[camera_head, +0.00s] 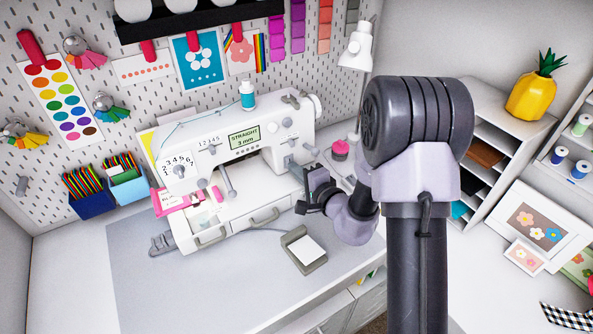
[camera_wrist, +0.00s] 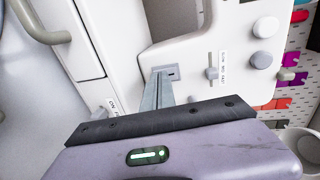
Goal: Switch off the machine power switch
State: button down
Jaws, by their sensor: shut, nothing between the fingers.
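The white sewing machine (camera_head: 270,125) stands on the table, with its "STRAIGHT 3 mm" display lit. My gripper (camera_head: 291,163) is at the right part of the machine, low on its column. In the wrist view my gripper (camera_wrist: 163,80) is shut and empty. Its fingertips are at a small grey rectangular plate (camera_wrist: 174,71) on the white machine body; I cannot tell whether they touch it. A grey slider (camera_wrist: 212,74) with a small label sits right of the fingers. Another small label (camera_wrist: 111,104) is left of them, partly hidden by my gripper. I cannot tell which part is the power switch.
The table front is mostly clear.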

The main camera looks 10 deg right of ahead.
jog(key=f+b, duration=0.1)
jog(key=b, duration=0.2)
jog(key=shift+w+f+t+b, duration=0.15)
jog(key=shift+w+t+b, duration=0.05)
jog(key=shift+t+b, duration=0.2)
jog(key=b, duration=0.3)
jog(key=shift+f+t, duration=0.2)
jog(key=shift+t, duration=0.1)
jog(key=t+b, duration=0.1)
jog(key=b, duration=0.4)
jog(key=shift+a+r+y+b, duration=0.1)
jog(key=shift+y+b, duration=0.3)
jog(key=shift+r, duration=0.4)
jog(key=shift+w, duration=0.1)
